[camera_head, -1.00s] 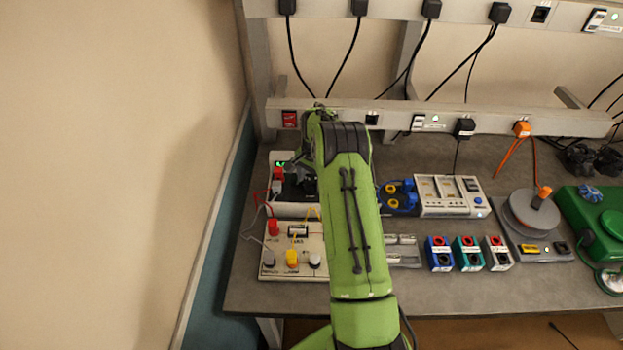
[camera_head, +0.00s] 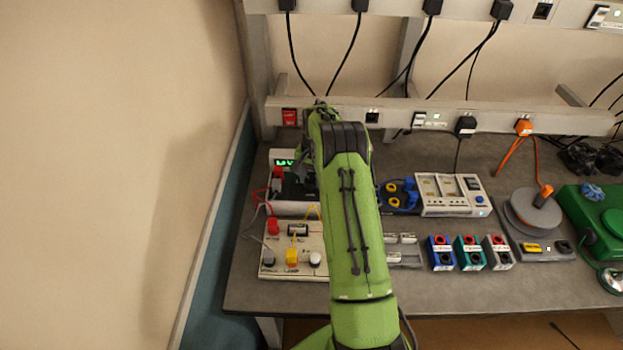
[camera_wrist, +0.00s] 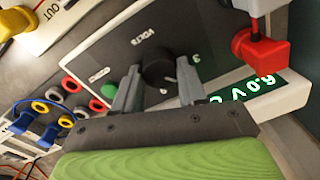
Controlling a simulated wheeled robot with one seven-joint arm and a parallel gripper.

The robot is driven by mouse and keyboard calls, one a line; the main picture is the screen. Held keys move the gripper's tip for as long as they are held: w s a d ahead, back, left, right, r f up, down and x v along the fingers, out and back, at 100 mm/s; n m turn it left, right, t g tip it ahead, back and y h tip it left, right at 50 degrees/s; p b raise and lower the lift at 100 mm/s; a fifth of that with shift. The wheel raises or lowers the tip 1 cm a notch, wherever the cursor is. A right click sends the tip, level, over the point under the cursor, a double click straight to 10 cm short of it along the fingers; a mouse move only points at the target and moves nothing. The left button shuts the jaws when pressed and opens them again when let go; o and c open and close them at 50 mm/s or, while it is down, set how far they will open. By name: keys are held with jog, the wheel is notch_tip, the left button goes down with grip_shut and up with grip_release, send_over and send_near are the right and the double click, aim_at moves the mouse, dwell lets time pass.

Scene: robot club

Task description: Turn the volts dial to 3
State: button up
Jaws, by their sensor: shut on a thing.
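The volts dial (camera_wrist: 156,69) is a black round knob on the dark front panel of a power supply (camera_wrist: 105,58), near the printed word VOLTS. My gripper (camera_wrist: 158,82) has one grey finger on each side of the dial and is shut on it. The green display (camera_wrist: 245,88) beside the panel is tilted in the wrist view and seems to read 6.0 V, with more characters partly hidden. In the head view the power supply's lit display (camera_head: 285,163) shows at the bench's left end. My arm hides the dial there. The dial's pointer is not clear.
A red plug (camera_wrist: 260,50) stands up close to the gripper's right finger. A cream board with coloured terminals (camera_head: 292,262) sits in front of the supply. A multi-slot grey unit (camera_head: 450,195) and several small coloured blocks (camera_head: 440,253) lie to the right.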

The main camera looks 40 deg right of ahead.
jog(key=n, duration=0.5)
jog(key=shift+w+n+b, duration=0.15)
jog(key=shift+n+b, duration=0.2)
jog(key=shift+n, duration=0.05)
dwell(0.3)
jog(key=o, duration=1.1)
jog(key=shift+c, duration=0.2)
notch_tip(320, 180, up, 16)
jog(key=p, duration=0.1)
jog(key=shift+s+d+p, duration=0.2)
jog(key=shift+d+p, duration=0.1)
jog(key=shift+d, duration=0.05)
jog(key=shift+f, duration=0.1)
